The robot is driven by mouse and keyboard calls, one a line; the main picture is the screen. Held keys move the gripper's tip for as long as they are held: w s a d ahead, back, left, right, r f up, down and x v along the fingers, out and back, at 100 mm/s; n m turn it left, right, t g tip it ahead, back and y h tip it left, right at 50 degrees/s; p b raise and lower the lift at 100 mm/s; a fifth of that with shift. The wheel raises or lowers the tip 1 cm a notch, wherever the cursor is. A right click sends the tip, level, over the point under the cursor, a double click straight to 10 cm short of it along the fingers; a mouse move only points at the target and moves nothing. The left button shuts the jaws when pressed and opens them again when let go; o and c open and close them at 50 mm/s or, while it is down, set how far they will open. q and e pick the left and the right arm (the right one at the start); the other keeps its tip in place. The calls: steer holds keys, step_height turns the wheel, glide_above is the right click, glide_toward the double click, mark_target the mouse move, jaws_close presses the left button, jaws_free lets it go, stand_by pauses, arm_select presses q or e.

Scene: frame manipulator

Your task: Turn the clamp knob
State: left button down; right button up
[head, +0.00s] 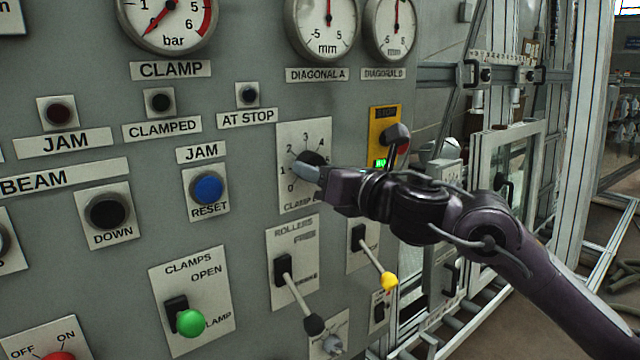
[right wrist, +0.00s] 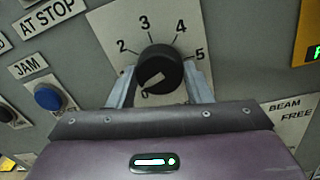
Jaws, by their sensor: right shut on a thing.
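The clamp knob (head: 314,157) is a round black knob on a white plate with a numbered dial, on the grey panel. In the right wrist view the knob (right wrist: 160,68) shows a pale pointer mark directed to the lower left, near the 0. My right gripper (head: 307,172) is at the knob. In the right wrist view its two grey fingers (right wrist: 160,88) stand on either side of the knob, shut on it. The lower part of the dial plate is hidden behind the gripper. My left gripper is not in view.
A yellow plate (head: 385,122) with a red-and-black lever is close to the right of the dial. Below are roller levers with a black ball (head: 314,324) and a yellow ball (head: 390,281). A blue reset button (head: 207,189) and a green-knobbed clamps lever (head: 190,322) lie left.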

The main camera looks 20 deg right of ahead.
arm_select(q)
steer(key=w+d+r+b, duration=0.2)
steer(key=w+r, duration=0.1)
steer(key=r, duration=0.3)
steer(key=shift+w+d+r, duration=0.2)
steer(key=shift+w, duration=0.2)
arm_select(e)
steer(key=shift+f+n, duration=0.15)
steer(key=shift+n, duration=2.65)
steer(key=o, duration=1)
steer(key=shift+s, duration=0.1)
